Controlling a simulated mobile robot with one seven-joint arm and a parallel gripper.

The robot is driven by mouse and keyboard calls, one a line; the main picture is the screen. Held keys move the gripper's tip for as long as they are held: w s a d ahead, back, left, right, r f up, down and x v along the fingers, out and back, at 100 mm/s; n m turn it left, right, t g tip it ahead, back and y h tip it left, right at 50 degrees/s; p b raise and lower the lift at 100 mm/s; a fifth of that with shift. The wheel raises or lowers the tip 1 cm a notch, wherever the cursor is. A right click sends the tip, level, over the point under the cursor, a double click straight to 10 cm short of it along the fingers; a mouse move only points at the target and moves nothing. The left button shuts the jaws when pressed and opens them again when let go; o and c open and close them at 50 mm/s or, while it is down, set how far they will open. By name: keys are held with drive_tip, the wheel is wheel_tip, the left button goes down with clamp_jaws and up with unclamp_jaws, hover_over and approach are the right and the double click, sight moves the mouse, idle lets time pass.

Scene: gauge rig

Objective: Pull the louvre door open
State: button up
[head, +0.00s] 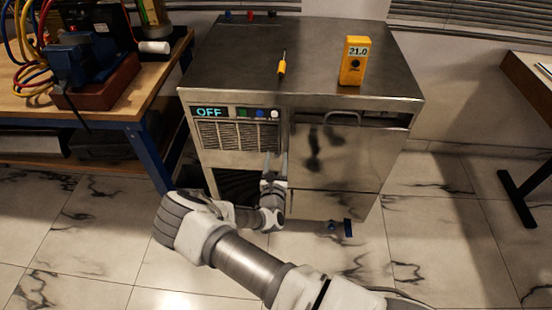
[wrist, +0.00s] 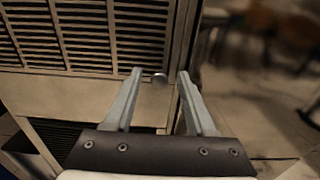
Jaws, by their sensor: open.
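The louvre door (head: 237,137) is the slatted metal panel at the left of the steel cabinet's front, below the OFF display. It looks closed, flush with the front. My gripper (head: 275,160) is in front of the door's right side. The knob is hidden in the head view.
The steel cabinet (head: 310,60) carries a yellow meter (head: 354,62) reading 21.0 and a yellow-handled screwdriver (head: 282,66). A smooth steel door (head: 335,158) is right of the louvre door. A workbench (head: 130,100) stands close at the left. The tiled floor in front is mostly clear.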

clamp_jaws()
idle(1.4)
